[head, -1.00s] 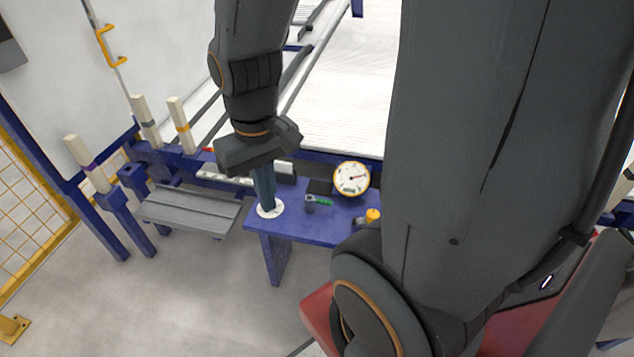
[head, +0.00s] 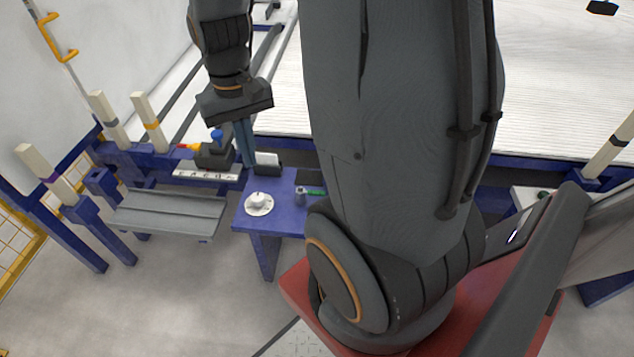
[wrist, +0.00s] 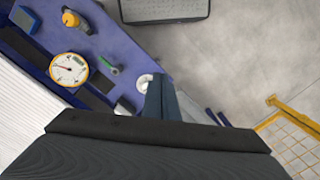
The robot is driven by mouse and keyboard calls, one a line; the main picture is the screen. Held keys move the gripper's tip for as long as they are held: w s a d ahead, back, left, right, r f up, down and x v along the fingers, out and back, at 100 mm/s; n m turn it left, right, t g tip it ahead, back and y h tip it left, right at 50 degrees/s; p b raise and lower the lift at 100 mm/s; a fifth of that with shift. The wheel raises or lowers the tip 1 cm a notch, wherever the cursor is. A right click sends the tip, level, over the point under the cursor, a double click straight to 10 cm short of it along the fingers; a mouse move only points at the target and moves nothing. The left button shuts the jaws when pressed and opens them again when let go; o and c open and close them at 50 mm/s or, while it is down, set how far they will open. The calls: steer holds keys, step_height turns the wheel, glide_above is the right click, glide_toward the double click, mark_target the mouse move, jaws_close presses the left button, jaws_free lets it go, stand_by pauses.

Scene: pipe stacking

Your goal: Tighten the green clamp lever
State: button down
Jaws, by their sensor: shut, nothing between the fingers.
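The green clamp lever (head: 315,192) sits with a small grey clamp body (head: 299,197) on the blue bench (head: 284,222), just left of my arm in the head view. In the wrist view the green lever (wrist: 113,70) shows left of the fingers, between the gauge and the white knob. My gripper (head: 247,160) is shut and empty, hanging above the bench's back left side. It is apart from the lever, left of it and farther back in the head view. The fingers also show in the wrist view (wrist: 160,80).
A white round knob (head: 258,203) stands near the bench's left edge. The wrist view shows a yellow-rimmed gauge (wrist: 69,69) and an orange knob (wrist: 72,18); my arm hides both in the head view. A blue-topped device (head: 216,152) and a grey shelf (head: 168,213) lie left.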

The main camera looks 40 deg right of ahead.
mark_target(310, 193)
steer(key=w+d+f+m+b, duration=0.1)
steer(key=w+d+f+m, duration=0.1)
steer(key=d+f, duration=0.4)
steer(key=w+d+f+m+y+b, duration=0.1)
steer(key=d+f, duration=0.5)
steer(key=d, duration=0.6)
steer(key=w+d+f+m+g+y+b, duration=0.1)
steer(key=w+d+f+m+b, duration=0.1)
steer(key=d, duration=0.7)
step_height(310, 193, down, 4)
steer(key=shift+w+d+r+m, duration=0.1)
steer(key=shift+w+d+m, duration=0.1)
steer(key=shift+w+m, duration=0.85)
steer(key=shift+s, duration=0.2)
steer(key=x, duration=1)
steer(key=shift+s+a+p, duration=0.55)
steer(key=shift+s+a, duration=0.55)
steer(key=shift+a, duration=0.15)
steer(key=shift+s+a, duration=0.25)
steer(key=shift+a, duration=0.05)
